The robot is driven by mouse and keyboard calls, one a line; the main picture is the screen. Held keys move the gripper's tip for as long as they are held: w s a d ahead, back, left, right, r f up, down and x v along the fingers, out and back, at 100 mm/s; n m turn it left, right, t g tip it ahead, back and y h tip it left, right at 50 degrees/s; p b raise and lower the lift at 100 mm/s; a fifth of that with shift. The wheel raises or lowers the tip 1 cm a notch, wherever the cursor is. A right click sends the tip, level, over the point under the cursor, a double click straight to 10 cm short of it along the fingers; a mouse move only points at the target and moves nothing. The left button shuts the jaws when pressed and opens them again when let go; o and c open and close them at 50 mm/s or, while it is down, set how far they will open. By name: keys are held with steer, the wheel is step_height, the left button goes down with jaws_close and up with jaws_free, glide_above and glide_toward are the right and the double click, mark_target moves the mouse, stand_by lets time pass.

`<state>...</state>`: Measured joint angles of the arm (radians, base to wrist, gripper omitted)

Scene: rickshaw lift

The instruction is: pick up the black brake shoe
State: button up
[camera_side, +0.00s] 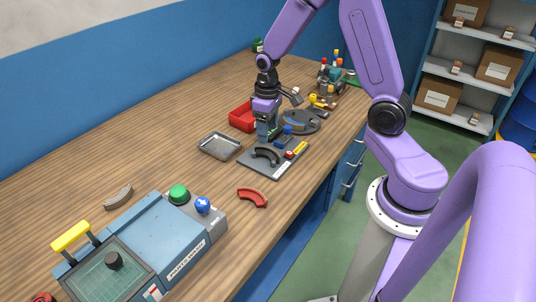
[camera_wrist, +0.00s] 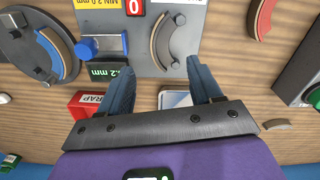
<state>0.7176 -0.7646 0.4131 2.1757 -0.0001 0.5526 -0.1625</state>
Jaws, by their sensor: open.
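The black brake shoe (camera_side: 268,154), a curved dark piece, lies on a grey gauge plate (camera_side: 274,173) in the side view. In the wrist view the shoe (camera_wrist: 163,42) shows at upper middle with a tan lining, on the plate (camera_wrist: 194,18). My gripper (camera_side: 268,138) points down at the plate's far-left edge, close to the shoe; the side view does not clearly show its height. In the wrist view its two fingers (camera_wrist: 158,68) are spread apart with nothing between the tips, and the shoe lies just beyond them.
A red brake shoe (camera_side: 252,198) and a grey one (camera_side: 118,197) lie on the wooden bench. A metal tray (camera_side: 219,146), a red scrap bin (camera_side: 240,117) and a round drum plate (camera_side: 301,122) stand near my gripper. A blue press machine (camera_side: 150,246) fills the near bench.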

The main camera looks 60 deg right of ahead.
mark_target(266, 150)
steer(key=shift+w+a+f, duration=0.1)
steer(key=shift+w+f, duration=0.05)
steer(key=shift+f, duration=1.75)
steer(key=shift+w+f, duration=0.1)
steer(key=shift+f, duration=1.75)
jaws_close()
